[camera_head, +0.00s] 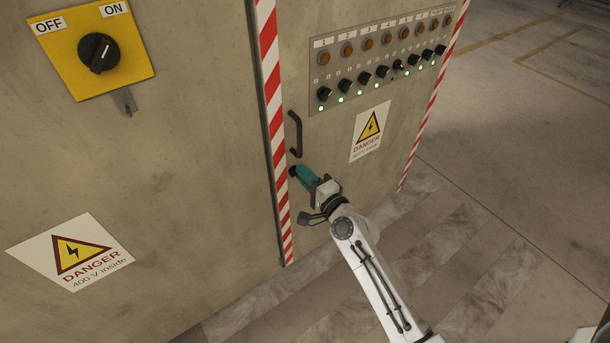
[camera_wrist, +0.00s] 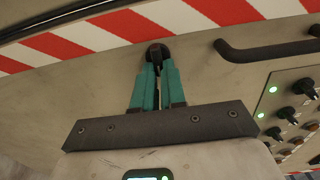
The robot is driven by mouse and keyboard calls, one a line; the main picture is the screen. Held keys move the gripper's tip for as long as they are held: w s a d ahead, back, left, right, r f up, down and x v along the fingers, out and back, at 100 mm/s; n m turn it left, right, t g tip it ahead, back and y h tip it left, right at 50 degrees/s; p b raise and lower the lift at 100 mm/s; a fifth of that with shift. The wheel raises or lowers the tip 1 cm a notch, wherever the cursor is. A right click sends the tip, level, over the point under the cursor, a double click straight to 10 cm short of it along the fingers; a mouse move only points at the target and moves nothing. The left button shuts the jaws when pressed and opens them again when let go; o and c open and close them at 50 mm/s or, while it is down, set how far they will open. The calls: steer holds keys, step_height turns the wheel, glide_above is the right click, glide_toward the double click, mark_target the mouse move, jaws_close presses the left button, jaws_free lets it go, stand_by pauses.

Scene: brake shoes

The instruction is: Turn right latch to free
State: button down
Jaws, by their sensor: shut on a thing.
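The right latch (camera_wrist: 158,54) is a small black knob on the cabinet's right-hand door, close to the red-and-white striped edge. In the head view the latch (camera_head: 292,171) shows at the tip of my gripper, just below the black door handle (camera_head: 296,134). My gripper (camera_head: 299,172) has teal fingers, which reach the door from the lower right. In the wrist view the gripper (camera_wrist: 157,66) is closed with its fingertips on both sides of the latch. The fingertips hide part of the latch, and I cannot tell its exact turn angle.
The handle (camera_wrist: 267,50) juts out beside the latch. A panel of lamps and black switches (camera_head: 385,62) is above right. A yellow ON/OFF switch plate (camera_head: 128,50) is at upper left. Danger signs (camera_head: 370,131) are on both doors. Open floor (camera_head: 520,150) lies to the right.

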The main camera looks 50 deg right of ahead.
steer(key=c, duration=1.2)
jaws_free()
steer(key=shift+s, duration=0.15)
steer(key=b+v, duration=0.1)
steer(key=v, duration=0.9)
steer(key=shift+s, duration=0.3)
steer(key=shift+a, duration=0.15)
